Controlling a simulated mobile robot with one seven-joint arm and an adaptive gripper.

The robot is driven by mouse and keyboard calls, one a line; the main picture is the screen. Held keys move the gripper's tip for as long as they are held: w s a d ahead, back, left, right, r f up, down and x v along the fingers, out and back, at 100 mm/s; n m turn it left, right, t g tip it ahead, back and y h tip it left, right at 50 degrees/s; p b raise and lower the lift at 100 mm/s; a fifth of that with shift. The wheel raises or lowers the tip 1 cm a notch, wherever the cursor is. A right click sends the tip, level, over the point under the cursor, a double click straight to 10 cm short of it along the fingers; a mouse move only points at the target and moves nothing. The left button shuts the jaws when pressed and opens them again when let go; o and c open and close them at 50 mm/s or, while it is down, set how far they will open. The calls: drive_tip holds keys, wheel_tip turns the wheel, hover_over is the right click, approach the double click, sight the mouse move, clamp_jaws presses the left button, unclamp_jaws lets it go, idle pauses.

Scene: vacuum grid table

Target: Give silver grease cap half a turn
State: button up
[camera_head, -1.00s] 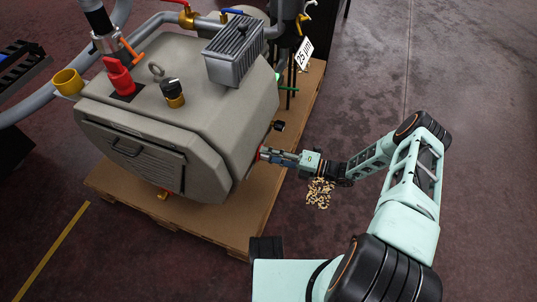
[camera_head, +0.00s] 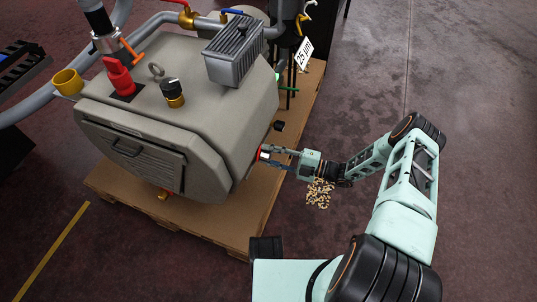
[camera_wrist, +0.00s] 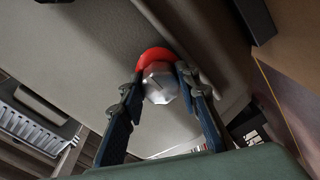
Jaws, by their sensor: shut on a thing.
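The silver grease cap (camera_wrist: 160,84) is a faceted metal knob with a red ring (camera_wrist: 153,57) behind it, on the side of the beige machine (camera_head: 190,110). In the wrist view the cap sits between the two fingers of my gripper (camera_wrist: 160,88), with fingertips touching it on both sides. My gripper is shut on the cap. In the head view my gripper (camera_head: 268,155) reaches the machine's right side from the right, and a bit of the red ring shows there. The base of the cap is partly hidden.
The machine stands on a brown pallet (camera_head: 215,225). A small black knob (camera_head: 278,126) sticks out just above my gripper. Small tan pieces (camera_head: 320,193) lie on the floor below my wrist. The floor to the right is open.

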idle(0.3)
drive_tip(key=o, duration=1.2)
drive_tip(key=shift+c, duration=0.2)
drive_tip(key=v, duration=1.2)
